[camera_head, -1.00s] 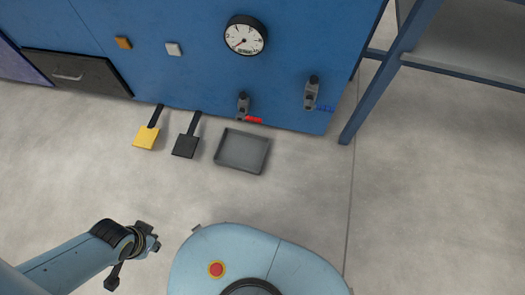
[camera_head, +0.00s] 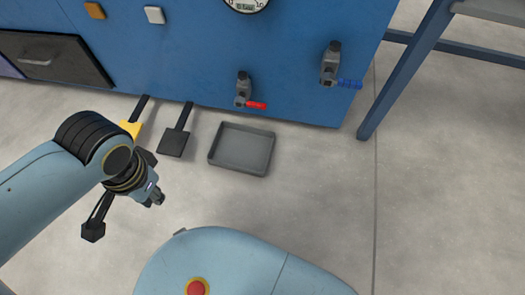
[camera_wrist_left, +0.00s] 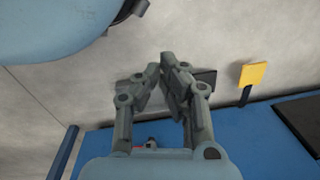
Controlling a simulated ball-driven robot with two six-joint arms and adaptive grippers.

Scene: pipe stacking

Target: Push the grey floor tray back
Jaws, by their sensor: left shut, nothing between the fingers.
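The grey floor tray (camera_head: 242,148) is a shallow square tray lying flat on the concrete floor, close in front of the blue panel. My left gripper (camera_head: 157,198) is in front of the tray and to its left in the head view, apart from it. Its fingers are shut and empty, and they show large in the left wrist view (camera_wrist_left: 160,68). There the fingers cover much of the floor behind them, and I cannot make out the tray clearly. My right gripper is not in view.
A black pedal (camera_head: 174,142) and a yellow pedal (camera_head: 131,128) sit left of the tray. The blue panel (camera_head: 200,60) stands behind, with a red-handled valve (camera_head: 244,90) above the tray and a blue-handled valve (camera_head: 331,65) to the right. Floor right of the tray is clear.

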